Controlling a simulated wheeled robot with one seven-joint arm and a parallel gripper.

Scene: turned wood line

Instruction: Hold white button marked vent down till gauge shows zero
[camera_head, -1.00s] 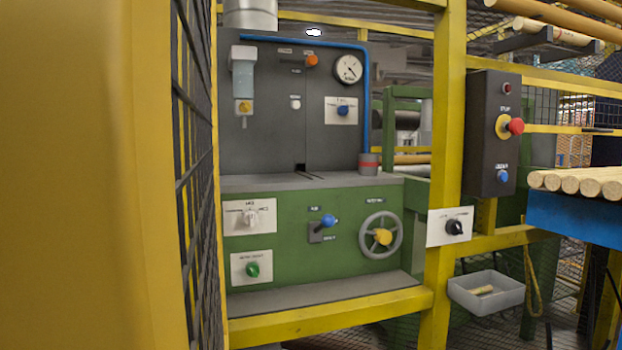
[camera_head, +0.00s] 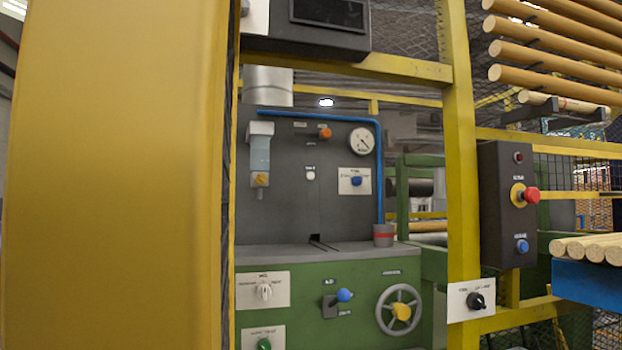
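A small white button (camera_head: 310,175) sits on the dark grey upper panel (camera_head: 285,215) of the machine, with a small label above it too blurred to read. A round white gauge (camera_head: 362,141) with a dark needle is at the panel's upper right. The needle lies slanted across the dial; its figures are too small to read. An orange knob (camera_head: 325,133) is above the white button, and a blue knob on a white plate (camera_head: 357,181) is to its right. My gripper is not in view.
A yellow post (camera_head: 120,180) fills the left side close by. A yellow frame (camera_head: 462,150) stands before the machine's right side, bearing a dark box with a red button (camera_head: 531,195). A blue pipe (camera_head: 377,185) runs down beside the gauge. Wooden rods lie at the right.

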